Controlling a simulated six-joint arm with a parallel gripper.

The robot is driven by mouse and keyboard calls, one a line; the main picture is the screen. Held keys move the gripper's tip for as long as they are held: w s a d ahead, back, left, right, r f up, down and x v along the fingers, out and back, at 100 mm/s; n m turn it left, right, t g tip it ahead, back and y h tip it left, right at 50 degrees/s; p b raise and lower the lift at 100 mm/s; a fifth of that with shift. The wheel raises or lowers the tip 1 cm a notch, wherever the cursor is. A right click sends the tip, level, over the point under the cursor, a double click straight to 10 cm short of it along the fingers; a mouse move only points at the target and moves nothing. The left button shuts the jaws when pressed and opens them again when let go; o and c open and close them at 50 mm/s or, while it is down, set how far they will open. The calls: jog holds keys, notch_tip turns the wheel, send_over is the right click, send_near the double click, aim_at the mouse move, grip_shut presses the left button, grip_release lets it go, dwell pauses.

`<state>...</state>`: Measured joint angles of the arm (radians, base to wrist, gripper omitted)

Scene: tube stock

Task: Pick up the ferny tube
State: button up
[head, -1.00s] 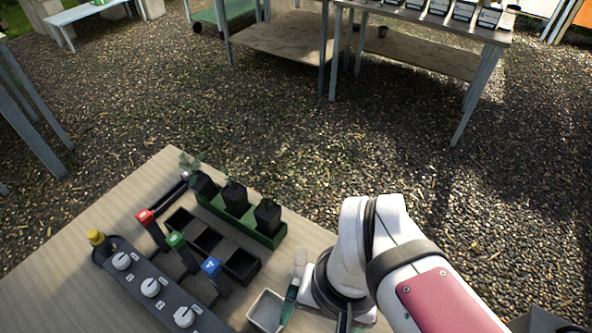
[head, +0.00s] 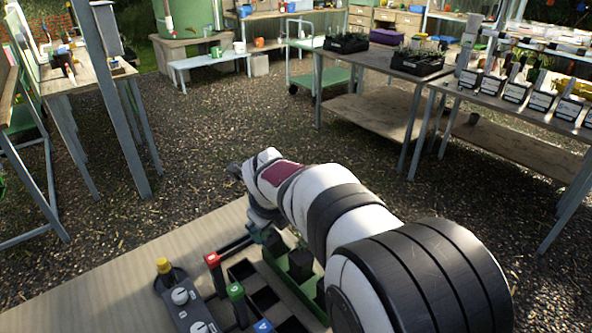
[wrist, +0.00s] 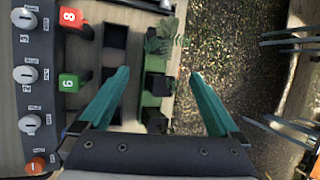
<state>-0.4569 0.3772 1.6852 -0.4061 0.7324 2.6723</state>
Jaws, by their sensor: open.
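The ferny tube is a black pot with feathery green leaves (wrist: 163,38) at the far end of a green rack (wrist: 150,101), near the top middle of the wrist view. Two more black tubes stand in that rack; one black tube (wrist: 156,86) shows nearer the fingertips. In the head view my arm hides most of the rack, and I cannot make out the ferny leaves clearly there. My gripper (wrist: 160,73) is open and empty, its two teal fingers spread to either side of the rack line in the wrist view. The fingers look apart from the ferny tube.
The bench's left part is bare. Gravel lies beyond the bench edge.

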aim_at(270, 237)
jog(key=shift+m, duration=0.3)
jog(key=x, duration=0.5)
jog(key=a+x, duration=0.1)
jog(key=x, duration=1)
jog(key=shift+w+a, duration=0.15)
jog(key=shift+a, duration=0.05)
jog(key=shift+r, duration=0.1)
grip_shut()
